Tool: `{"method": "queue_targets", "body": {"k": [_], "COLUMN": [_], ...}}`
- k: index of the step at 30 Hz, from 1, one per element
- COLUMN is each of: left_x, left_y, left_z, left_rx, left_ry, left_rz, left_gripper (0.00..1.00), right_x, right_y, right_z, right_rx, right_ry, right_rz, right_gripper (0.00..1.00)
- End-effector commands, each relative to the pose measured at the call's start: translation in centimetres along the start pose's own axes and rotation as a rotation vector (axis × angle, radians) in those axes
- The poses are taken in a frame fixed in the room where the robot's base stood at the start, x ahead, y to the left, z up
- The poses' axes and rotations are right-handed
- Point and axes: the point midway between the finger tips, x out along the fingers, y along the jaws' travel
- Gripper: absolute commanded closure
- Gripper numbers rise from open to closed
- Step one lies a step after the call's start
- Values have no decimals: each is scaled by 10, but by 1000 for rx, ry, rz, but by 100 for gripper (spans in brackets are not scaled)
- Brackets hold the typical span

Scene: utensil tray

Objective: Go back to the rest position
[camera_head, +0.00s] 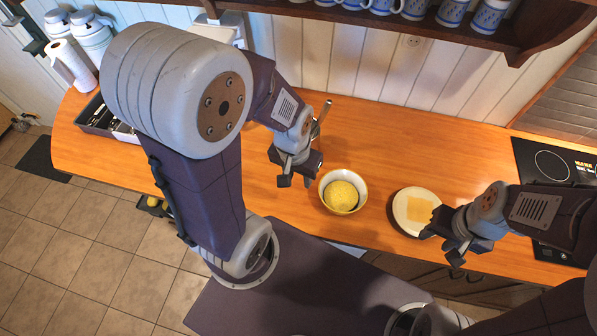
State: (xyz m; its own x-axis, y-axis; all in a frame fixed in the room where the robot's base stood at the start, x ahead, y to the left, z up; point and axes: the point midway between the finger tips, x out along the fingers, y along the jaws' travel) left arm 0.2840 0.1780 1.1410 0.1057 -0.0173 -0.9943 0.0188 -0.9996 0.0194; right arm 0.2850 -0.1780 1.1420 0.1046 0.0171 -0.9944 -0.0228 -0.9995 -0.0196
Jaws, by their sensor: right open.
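My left gripper (296,181) hangs over the counter, left of a white bowl (326,181) with a yellow round content (342,195). Its fingertips look apart, with nothing seen between them. A slim metallic utensil (323,112) shows just behind this gripper; its lower part is hidden, and I cannot tell whether it touches the gripper. My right gripper (441,248) is open and empty at the front right edge of a plate. The dark utensil tray (96,118) sits at the counter's left end, partly hidden by my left arm.
The white plate (401,222) holds a pale yellow square slice (419,210). A black cooktop (548,160) is at the right. A wooden shelf (470,38) with several mugs hangs above. White jugs and a paper roll (73,68) stand at the back left. The counter (365,125) behind the bowl is clear.

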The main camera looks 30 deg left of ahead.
Motion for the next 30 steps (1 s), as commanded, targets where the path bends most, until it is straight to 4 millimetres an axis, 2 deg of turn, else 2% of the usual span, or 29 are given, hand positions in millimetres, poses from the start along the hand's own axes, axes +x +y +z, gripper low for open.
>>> {"method": "queue_targets", "body": {"k": [2,5,9,12,14,18,30], "left_x": [1,18,68,98,101,92,92], "left_y": [0,0,-2,-2,-2,-2,-2], "left_z": [0,2,7,10,10,9,9], "left_rx": [-1,-2,-3,-3,-3,-4,-4], "left_ry": [0,-1,-1,-1,-1,-1,-1], "left_rz": [0,0,0,0,0,0,0], "left_gripper": [63,63,63,63,63,63,63], "right_x": [1,18,68,98,101,92,92], "right_y": [0,0,1,2,2,2,2], "right_z": [0,2,7,10,11,9,9], "right_rx": [0,0,0,0,0,0,0], "right_ry": [0,0,0,-1,-1,0,0], "right_rz": [0,0,0,0,0,0,0], "right_gripper": [58,58,58,58,58,58,58]}}
